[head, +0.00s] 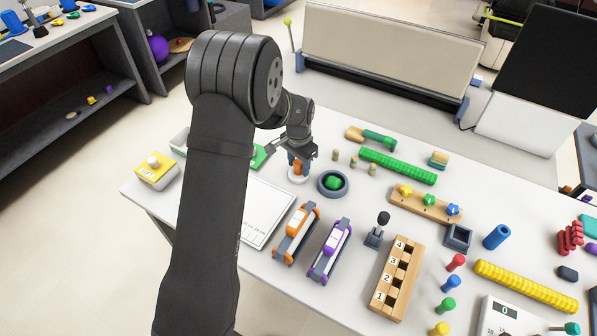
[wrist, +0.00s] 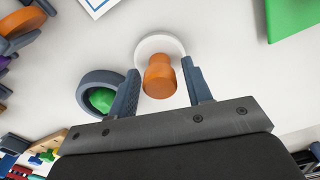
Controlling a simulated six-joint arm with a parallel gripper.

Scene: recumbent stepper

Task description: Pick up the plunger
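The likely plunger is an orange knob-shaped piece on a round white base (wrist: 160,76). It stands on the table; in the head view its orange part (head: 297,169) is partly hidden by my gripper (head: 301,158). In the wrist view my gripper (wrist: 160,68) is open, with one blue-grey finger on each side of the orange part. A small gap shows on both sides, so the fingers look apart from it.
A dark round bowl with a green piece (head: 333,184) stands close beside the plunger, near one finger. A yellow box (head: 156,170), a white sheet (head: 262,208), an orange-topped frame (head: 296,233) and a purple-topped frame (head: 329,251) are also on the table.

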